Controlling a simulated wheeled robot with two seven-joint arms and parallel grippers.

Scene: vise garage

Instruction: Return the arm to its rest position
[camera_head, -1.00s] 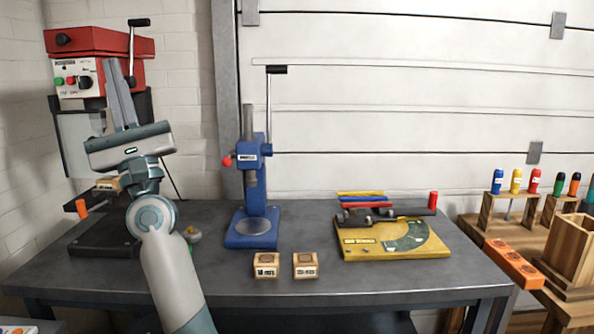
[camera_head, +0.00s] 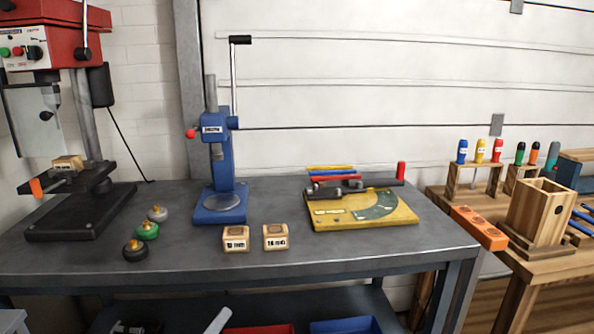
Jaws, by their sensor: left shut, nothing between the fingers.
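My left gripper (camera_head: 217,321) shows only as grey fingertips at the bottom edge of the head view, in front of the workbench's lower part. It is shut and empty. The rest of the left arm is out of the picture. My right gripper is not in view. The grey workbench (camera_head: 310,262) stands beyond the left gripper, which is apart from the things on the bench top.
A red drill press (camera_head: 52,40) holding a wooden block stands at left. Three knobs (camera_head: 147,230), a blue press (camera_head: 222,160), two wooden blocks (camera_head: 236,238) and a yellow fixture (camera_head: 375,212) are on the bench. A wooden table (camera_head: 560,255) stands right.

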